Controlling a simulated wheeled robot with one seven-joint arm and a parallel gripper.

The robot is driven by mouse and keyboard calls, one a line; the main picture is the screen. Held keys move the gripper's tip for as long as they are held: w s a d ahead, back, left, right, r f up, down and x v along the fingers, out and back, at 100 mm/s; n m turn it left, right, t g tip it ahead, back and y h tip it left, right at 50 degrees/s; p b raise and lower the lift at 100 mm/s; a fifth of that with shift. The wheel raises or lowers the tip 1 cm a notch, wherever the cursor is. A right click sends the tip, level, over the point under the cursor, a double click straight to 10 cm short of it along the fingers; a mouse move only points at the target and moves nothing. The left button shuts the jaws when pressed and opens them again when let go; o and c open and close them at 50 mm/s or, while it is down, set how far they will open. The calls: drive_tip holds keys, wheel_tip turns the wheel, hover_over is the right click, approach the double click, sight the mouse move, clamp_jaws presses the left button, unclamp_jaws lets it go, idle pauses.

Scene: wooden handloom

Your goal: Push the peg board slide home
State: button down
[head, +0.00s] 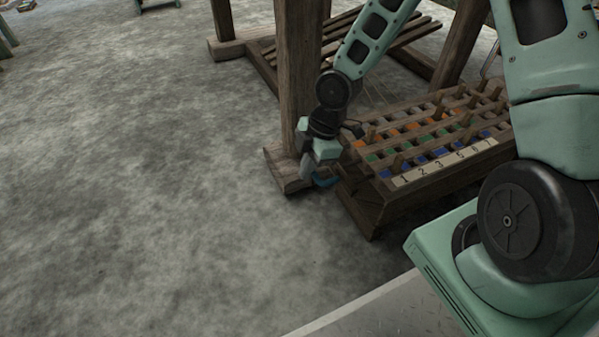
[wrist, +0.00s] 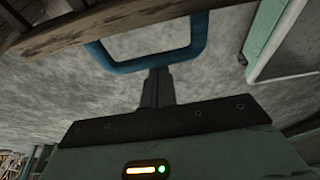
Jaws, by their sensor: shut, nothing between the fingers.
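The peg board (head: 372,207) is a wooden box at the foot of the loom in the head view. Its top has rows of orange, green and blue squares, upright wooden pegs and a numbered strip. A blue loop handle (wrist: 190,50) stands out from a wooden edge (wrist: 60,34) in the wrist view. It shows as a small blue patch (head: 326,181) at the board's left end in the head view. My gripper (head: 320,172) is at that end. Its fingers (wrist: 157,86) are shut and empty, with their tips at the handle's near bar. I cannot tell whether they touch it.
A thick loom post (head: 298,70) with a wooden foot (head: 286,172) stands just left of and behind my gripper. Slatted wood (head: 350,38) lies behind the board. The grey floor (head: 130,180) to the left is wide and clear.

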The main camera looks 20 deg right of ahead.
drive_tip(key=shift+d+r, duration=0.1)
drive_tip(key=shift+s+d+p, duration=0.2)
drive_tip(key=shift+d+p, duration=1.3)
drive_tip(key=shift+d, duration=0.15)
drive_tip(key=shift+s+d+p, duration=0.15)
drive_tip(key=shift+d+p, duration=1.3)
drive_tip(key=shift+d, duration=0.25)
drive_tip(key=a, duration=0.4)
drive_tip(key=p+v, duration=0.6)
drive_tip(key=v, duration=0.3)
drive_tip(key=shift+p, duration=0.35)
